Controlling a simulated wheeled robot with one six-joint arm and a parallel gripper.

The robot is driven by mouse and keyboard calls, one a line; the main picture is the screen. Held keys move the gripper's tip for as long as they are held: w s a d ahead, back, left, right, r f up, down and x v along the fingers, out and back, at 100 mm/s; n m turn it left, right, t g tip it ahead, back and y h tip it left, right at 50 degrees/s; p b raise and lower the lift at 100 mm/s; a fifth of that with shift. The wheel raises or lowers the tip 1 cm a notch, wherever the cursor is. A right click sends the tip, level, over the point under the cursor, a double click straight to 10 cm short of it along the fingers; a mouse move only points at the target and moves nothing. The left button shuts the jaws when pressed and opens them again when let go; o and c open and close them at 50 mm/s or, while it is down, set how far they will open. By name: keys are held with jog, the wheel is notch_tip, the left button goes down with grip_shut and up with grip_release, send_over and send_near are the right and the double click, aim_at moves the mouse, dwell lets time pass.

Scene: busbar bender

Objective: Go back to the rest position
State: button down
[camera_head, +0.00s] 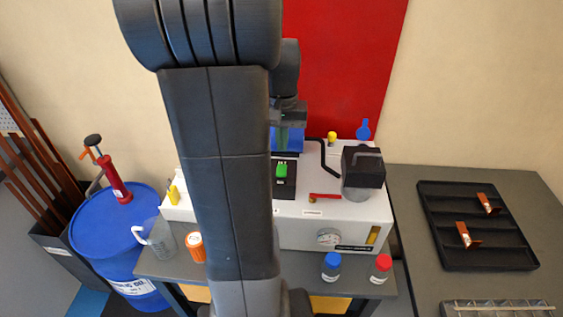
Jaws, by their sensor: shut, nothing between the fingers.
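My arm rises through the middle of the head view and covers much of the machine's left half. The dark end of my arm, with my gripper (289,115), is at the upper middle, above the back of the white bender machine (300,228). Its fingers are small and partly lost against the blue part (287,138) behind or below them. I see nothing held, and the gripper is shut. A green button (281,171) sits on a black panel below it in the picture.
Right of the machine, a black tray (465,253) with two copper brackets lies on a grey table. Two small bottles, blue-capped (332,265) and red-capped (380,268), stand at the machine's front. Left are a clear jug (160,240) and a blue drum (110,225) with a red pump.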

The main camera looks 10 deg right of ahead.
aim_at(282, 166)
jog(key=shift+r+p, duration=0.4)
jog(key=shift+r, duration=0.3)
notch_tip(282, 166, down, 7)
jog(key=b, duration=0.6)
jog(key=shift+r, duration=0.1)
